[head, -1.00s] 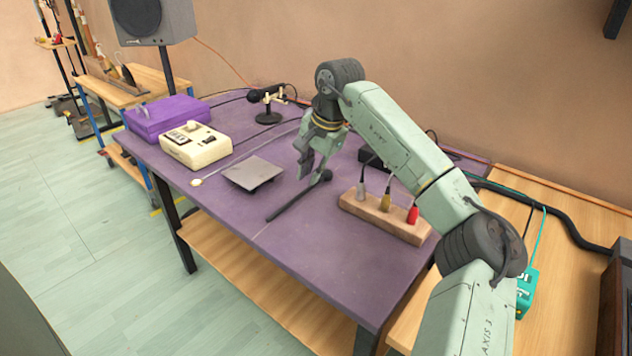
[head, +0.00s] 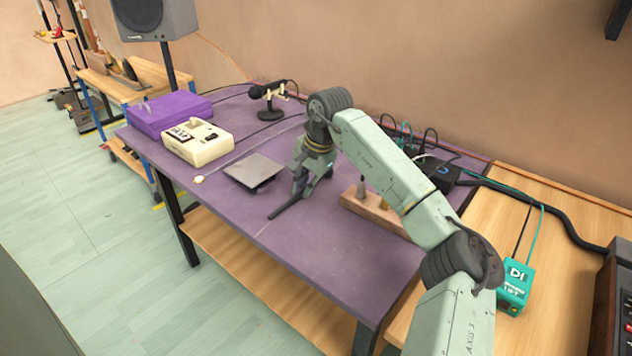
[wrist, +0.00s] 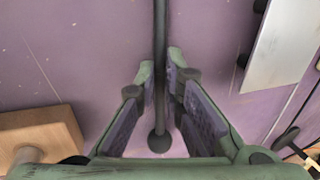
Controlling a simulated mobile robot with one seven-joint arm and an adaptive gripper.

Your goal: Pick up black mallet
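The black mallet (head: 286,209) lies on the purple table (head: 330,260). In the wrist view its dark shaft (wrist: 160,30) runs straight down the middle and ends in a round head (wrist: 159,142) near my gripper's palm. My gripper (head: 300,189) is low over the mallet and hides its head end in the head view. In the wrist view the two green fingers of my gripper (wrist: 161,68) stand on either side of the shaft, with narrow gaps showing. The gripper is open and around the shaft, not visibly touching it.
A wooden block (head: 372,211) with plugs stands right of my gripper. A grey plate (head: 253,170) lies to its left. A cream box (head: 197,142), a purple case (head: 168,113) and a microphone on a stand (head: 268,97) are further back. The table's front is clear.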

